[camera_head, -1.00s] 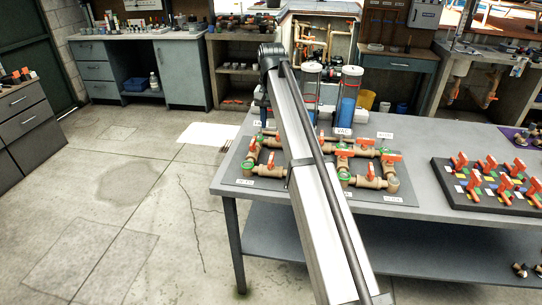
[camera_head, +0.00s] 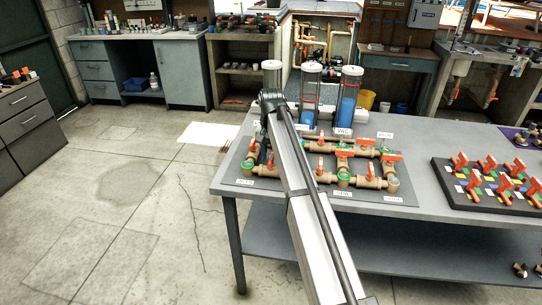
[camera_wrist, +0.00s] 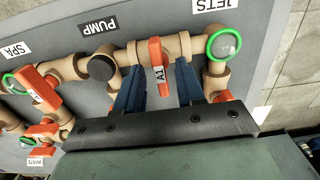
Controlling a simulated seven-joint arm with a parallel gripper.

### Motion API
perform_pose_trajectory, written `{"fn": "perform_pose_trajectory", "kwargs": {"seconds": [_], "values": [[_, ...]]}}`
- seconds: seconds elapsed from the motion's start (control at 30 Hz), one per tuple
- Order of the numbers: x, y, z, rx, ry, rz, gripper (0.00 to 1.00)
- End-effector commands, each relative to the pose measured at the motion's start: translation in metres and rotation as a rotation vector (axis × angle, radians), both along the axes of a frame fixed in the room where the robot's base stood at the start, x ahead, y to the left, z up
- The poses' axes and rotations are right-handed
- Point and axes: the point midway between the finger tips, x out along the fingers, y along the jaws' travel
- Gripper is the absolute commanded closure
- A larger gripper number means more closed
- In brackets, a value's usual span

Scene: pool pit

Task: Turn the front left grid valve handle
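The front left valve handle (camera_wrist: 156,72) is orange, labelled A1, on a tan pipe between the JETS and PUMP labels. It points toward my gripper in the wrist view. In the head view this handle (camera_head: 271,160) stands at the left of the front pipe row. My gripper (camera_wrist: 158,82) is open, with one blue finger on each side of the handle. A gap shows between the handle and each finger. Fingertip depth is hard to judge.
A green-ringed pipe corner (camera_wrist: 224,43) and another orange handle (camera_wrist: 221,96) are close right of my gripper in the wrist view. More orange handles (camera_wrist: 40,90) are at left. On the grey table (camera_head: 440,215), a black valve board (camera_head: 480,190) stands at right.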

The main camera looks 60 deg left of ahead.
Motion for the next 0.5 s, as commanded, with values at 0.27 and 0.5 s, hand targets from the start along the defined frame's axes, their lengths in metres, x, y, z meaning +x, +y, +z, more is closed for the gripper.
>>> {"fn": "perform_pose_trajectory", "kwargs": {"seconds": [0.27,0.5], "values": [[0.0,0.0,-0.0058,0.001,-0.001,0.0,0.62],[0.0,0.0,-0.0057,0.001,-0.001,0.0,0.71]]}}
